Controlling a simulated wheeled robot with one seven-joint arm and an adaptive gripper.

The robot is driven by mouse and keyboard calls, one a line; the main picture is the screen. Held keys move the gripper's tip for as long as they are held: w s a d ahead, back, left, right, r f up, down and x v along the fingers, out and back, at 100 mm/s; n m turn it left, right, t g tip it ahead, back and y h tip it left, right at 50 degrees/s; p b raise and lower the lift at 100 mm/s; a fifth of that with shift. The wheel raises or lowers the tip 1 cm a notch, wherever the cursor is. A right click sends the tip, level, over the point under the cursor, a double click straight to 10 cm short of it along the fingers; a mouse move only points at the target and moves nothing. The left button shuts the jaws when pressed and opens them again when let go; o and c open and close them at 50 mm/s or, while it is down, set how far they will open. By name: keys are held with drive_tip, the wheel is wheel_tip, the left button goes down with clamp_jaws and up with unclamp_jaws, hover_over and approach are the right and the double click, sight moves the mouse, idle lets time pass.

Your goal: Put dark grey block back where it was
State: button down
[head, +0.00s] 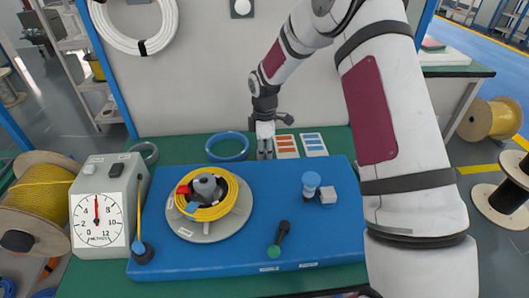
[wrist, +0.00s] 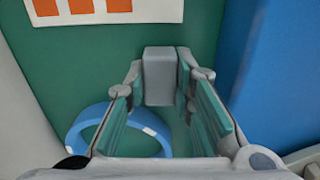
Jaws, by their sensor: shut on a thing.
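A grey block (wrist: 159,78) sits between the fingertips of my gripper (wrist: 162,66) in the wrist view, with the green table surface behind it. My gripper is shut on this block. In the head view my gripper (head: 265,150) points down over the back strip of the green table, between the blue ring and the card with orange marks. The block is hard to make out there. I cannot tell whether it touches the table.
The blue ring (head: 227,147) lies left of my gripper; it also shows in the wrist view (wrist: 88,122). The orange-marked card (head: 287,146) is close on the right.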

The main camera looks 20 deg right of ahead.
sight(265, 151)
drive_tip(key=shift+f, duration=0.25)
drive_tip(key=c, duration=1.4)
unclamp_jaws()
drive_tip(key=shift+o, duration=0.2)
wheel_tip(265, 151, up, 12)
drive_tip(key=shift+r+p, duration=0.2)
drive_tip(key=shift+p, duration=0.15)
